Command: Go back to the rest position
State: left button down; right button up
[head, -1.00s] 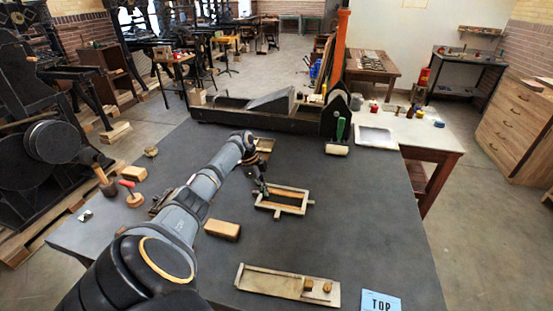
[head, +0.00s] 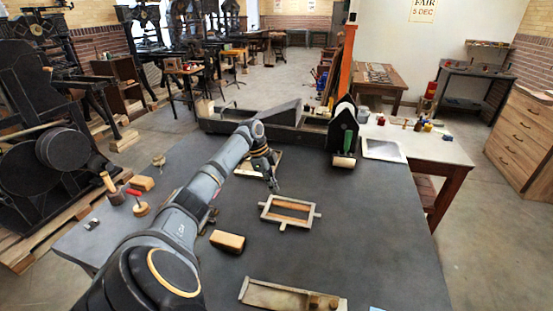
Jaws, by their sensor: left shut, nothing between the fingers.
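My left arm reaches in from the lower left over the dark table (head: 370,235). My left gripper (head: 275,187) points down above the table, just behind the small wooden frame (head: 290,211). Its fingers are shut with nothing held, and it appears apart from the frame. My right gripper is not in view. The arm hides part of the table's left side and things behind it.
A wooden block (head: 227,241) lies beside my forearm. A wooden tray (head: 292,297) lies at the front edge. A brayer with a green handle (head: 346,153) and a long dark press bed (head: 270,127) are at the back. The table's right side is clear.

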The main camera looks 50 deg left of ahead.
pick_arm(q)
jog(key=shift+a+r, duration=0.15)
jog(key=shift+r, duration=0.45)
jog(key=shift+s, duration=0.1)
